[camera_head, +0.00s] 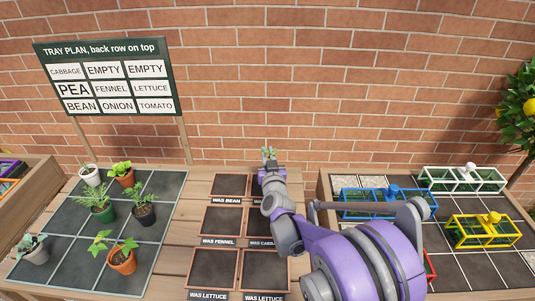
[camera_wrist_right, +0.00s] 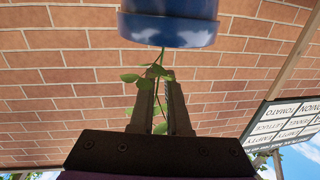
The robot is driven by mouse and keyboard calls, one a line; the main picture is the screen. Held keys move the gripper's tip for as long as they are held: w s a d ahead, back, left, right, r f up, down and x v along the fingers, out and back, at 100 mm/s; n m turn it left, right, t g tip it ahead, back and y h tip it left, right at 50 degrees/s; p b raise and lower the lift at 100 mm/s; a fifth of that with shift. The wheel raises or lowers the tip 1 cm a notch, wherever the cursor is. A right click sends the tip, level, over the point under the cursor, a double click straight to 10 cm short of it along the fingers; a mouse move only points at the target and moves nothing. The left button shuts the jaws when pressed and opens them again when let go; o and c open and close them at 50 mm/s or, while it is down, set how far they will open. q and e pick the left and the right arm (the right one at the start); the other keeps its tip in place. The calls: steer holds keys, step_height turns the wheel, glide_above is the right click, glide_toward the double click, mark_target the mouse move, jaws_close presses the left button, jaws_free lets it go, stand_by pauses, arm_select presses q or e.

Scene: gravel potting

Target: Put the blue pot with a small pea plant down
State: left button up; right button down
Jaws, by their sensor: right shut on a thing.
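My right gripper (camera_head: 268,172) is over the back end of the middle column of square trays, by the back right one (camera_head: 257,187). In the right wrist view, which is upside down, its fingers (camera_wrist_right: 160,78) are closed together. The blue pot (camera_wrist_right: 168,25) is just beyond the fingertips, with the pea plant (camera_wrist_right: 155,75) rising from it past the fingers; the exact contact is hidden. In the head view, leaves of the plant (camera_head: 269,153) show above the gripper, and the pot is hidden behind it. My left gripper is out of view.
A dark gridded tray (camera_head: 70,215) on the left holds several potted plants, with bare squares between. The plan board (camera_head: 108,78) stands behind it, with PEA at middle left. Blue (camera_head: 385,195), white (camera_head: 463,178) and yellow (camera_head: 482,228) frames stand on the right. A brick wall is behind.

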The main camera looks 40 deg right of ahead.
steer(key=c, duration=0.9)
jaws_free()
steer(key=shift+f, duration=0.1)
steer(key=shift+r, duration=0.2)
steer(key=v, duration=1.2)
steer(key=shift+f, duration=0.1)
